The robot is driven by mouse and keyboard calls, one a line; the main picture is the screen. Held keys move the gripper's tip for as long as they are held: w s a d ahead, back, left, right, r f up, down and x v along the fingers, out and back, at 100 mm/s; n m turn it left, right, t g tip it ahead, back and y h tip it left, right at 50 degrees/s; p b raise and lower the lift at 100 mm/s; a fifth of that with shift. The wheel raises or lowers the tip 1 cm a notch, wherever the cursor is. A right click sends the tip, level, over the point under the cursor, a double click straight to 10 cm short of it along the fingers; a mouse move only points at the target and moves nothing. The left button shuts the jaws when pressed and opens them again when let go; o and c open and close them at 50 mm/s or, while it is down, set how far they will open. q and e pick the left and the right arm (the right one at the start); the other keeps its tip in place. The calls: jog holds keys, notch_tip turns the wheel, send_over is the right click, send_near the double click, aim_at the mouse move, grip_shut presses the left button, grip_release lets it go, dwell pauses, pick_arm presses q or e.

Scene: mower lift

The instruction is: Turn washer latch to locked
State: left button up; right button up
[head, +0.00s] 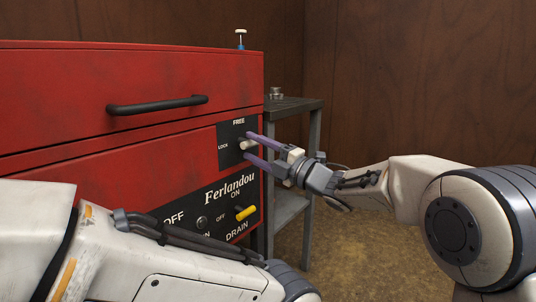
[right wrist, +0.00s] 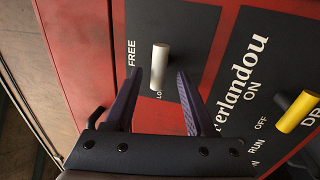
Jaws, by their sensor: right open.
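The washer latch (head: 247,144) is a pale, stubby handle on a black panel of the red machine, with FREE printed above it and LOCK to its left. In the right wrist view the latch (right wrist: 160,62) is a silver cylinder, its lower end near the partly hidden LOCK word. I cannot tell which word it is set to. My right gripper (head: 258,147) is open, its purple fingers at the panel, one above and one below the latch. In the right wrist view my right gripper (right wrist: 158,84) has one finger on each side of the latch, with gaps visible. My left gripper is out of view.
The red machine (head: 60,110) has a black bar handle (head: 157,105) and, lower down, a yellow drain knob (head: 246,212). A grey metal stand (head: 312,125) is behind my right gripper. Brown wall panels close off the back. Floor shows at the right.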

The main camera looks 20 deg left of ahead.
jog(key=p+v, duration=0.2)
jog(key=v, duration=0.7)
jog(key=shift+d, duration=0.35)
jog(key=shift+r, duration=0.1)
jog(key=s+d+f+m+t+h+p, duration=0.2)
jog(key=s+d+f+m+h+p, duration=0.55)
jog(key=m+h, duration=0.85)
jog(key=s+d+f+m+g+h+p, duration=0.1)
jog(key=s+d+f+m+g, duration=0.15)
jog(key=s, duration=0.55)
jog(key=s+d+f+m+g, duration=0.1)
jog(key=s+d+m+g, duration=0.25)
jog(key=s, duration=0.45)
jog(key=s+d+f+m+g+h+p, duration=0.1)
jog(key=s+d+f+m+g, duration=0.2)
jog(key=s, duration=0.5)
notch_tip(320, 180, up, 39)
jog(key=d+p, duration=0.1)
jog(key=p, duration=3.6)
jog(key=shift+s+d+p, duration=0.15)
jog(key=shift+s+p, duration=0.15)
